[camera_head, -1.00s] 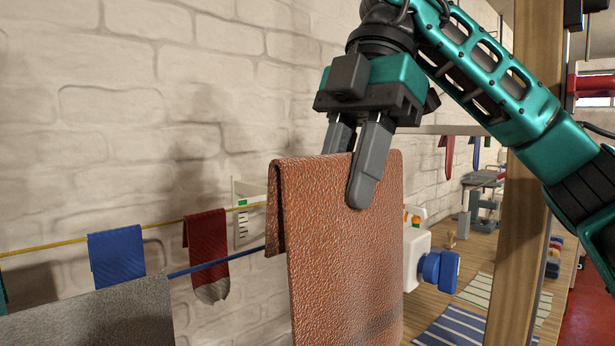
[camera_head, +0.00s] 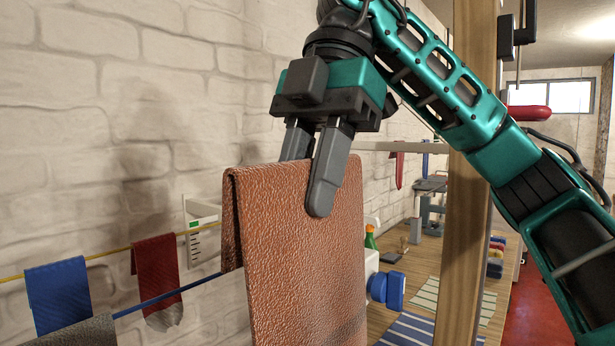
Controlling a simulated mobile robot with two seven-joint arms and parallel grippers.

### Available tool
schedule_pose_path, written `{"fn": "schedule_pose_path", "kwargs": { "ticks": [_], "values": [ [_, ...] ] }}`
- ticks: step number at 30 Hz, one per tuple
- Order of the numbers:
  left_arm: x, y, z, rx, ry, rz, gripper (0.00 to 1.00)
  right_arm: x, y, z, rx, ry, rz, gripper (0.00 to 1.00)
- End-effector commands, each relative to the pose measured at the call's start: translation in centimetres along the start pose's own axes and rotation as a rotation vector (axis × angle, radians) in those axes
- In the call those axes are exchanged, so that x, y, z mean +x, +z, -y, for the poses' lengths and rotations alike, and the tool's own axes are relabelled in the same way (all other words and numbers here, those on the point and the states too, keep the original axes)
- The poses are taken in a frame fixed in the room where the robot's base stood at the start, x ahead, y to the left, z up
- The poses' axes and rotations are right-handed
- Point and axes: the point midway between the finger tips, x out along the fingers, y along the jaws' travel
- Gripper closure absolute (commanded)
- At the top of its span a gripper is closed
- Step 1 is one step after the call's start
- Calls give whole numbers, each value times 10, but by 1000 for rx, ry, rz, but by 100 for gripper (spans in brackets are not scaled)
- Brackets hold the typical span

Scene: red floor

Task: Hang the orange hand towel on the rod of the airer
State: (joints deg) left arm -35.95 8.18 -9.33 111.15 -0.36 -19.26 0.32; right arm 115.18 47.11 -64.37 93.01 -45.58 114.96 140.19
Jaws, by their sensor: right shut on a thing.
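The orange hand towel (camera_head: 300,262) hangs folded over in the middle of the head view, its top fold level and its lower end cut off by the frame. My right gripper (camera_head: 309,185) is above it with its fingers pointing down, shut on the towel near the top fold. A blue rod (camera_head: 165,297) runs behind the towel at the left, and a yellow rod or line (camera_head: 108,254) runs nearer the wall. I cannot tell whether the towel touches either one. My left gripper is not in view.
A blue cloth (camera_head: 58,294) and a red sock (camera_head: 157,272) hang on the yellow line. A grey cloth (camera_head: 82,333) is at the lower left. A wooden post (camera_head: 466,230) stands right of the towel. A white brick wall (camera_head: 110,110) is behind.

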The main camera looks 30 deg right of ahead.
Motion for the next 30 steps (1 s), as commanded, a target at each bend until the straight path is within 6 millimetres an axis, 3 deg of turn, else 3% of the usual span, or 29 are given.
{"fn": "schedule_pose_path", "kwargs": {
  "ticks": [9,18,30],
  "values": [
    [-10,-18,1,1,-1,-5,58,-27,-11,0,0,3,-1,100],
    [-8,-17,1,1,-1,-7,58,-45,-19,0,0,2,1,100],
    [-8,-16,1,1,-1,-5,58,-49,-20,0,0,0,-1,100]
  ]
}}
